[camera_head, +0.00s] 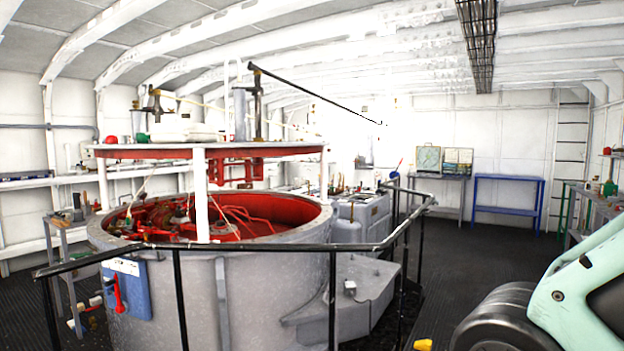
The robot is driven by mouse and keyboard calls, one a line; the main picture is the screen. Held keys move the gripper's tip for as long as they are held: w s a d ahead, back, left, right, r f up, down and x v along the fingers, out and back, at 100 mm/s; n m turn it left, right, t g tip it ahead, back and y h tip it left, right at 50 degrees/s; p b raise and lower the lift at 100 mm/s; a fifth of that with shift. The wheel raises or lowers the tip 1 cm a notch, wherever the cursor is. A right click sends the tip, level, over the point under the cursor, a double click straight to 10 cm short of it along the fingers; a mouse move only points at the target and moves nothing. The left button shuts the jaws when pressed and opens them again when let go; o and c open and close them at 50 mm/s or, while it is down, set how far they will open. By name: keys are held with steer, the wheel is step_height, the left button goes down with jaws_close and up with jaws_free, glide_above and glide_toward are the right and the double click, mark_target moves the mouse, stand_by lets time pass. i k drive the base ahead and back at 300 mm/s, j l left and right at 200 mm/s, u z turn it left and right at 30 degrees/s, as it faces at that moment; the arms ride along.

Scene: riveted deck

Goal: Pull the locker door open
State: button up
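I cannot make out a locker or a locker door in the head view. Part of my own arm, pale green with a dark rounded section, fills the lower right corner. My gripper is outside the picture, so its opening and anything in it are hidden.
A large grey drum (270,290) with a red interior stands at left and centre, behind a black railing (300,247). A blue table (507,193) and a ladder (570,150) stand at the back right. A workbench (600,205) lines the right. The dark floor (470,255) between is clear.

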mark_target(312, 173)
steer(key=i+l+z, duration=0.4)
steer(key=l, duration=0.15)
steer(key=i+l+z, duration=0.65)
steer(key=i+z, duration=0.15)
steer(key=i, duration=0.2)
steer(key=i+l, duration=0.15)
steer(key=i, duration=1.6)
steer(key=i+u, duration=0.15)
steer(key=i, duration=0.85)
steer(key=i+u, duration=0.1)
steer(key=i, duration=0.85)
steer(key=i+l+u, duration=0.15)
steer(key=i, duration=1.85)
steer(key=i+u, duration=0.2)
steer(key=i, duration=1.8)
steer(key=i+j+u, duration=0.1)
steer(key=i+u, duration=0.15)
steer(key=i, duration=0.45)
steer(key=i+u, duration=0.2)
steer(key=i, duration=0.5)
steer(key=i+l+u, duration=0.25)
steer(key=i, duration=0.45)
steer(key=i+z, duration=0.25)
steer(key=i, duration=0.3)
steer(key=i+z, duration=0.25)
steer(key=i, duration=0.3)
steer(key=i+j+z, duration=0.2)
steer(key=i, duration=0.35)
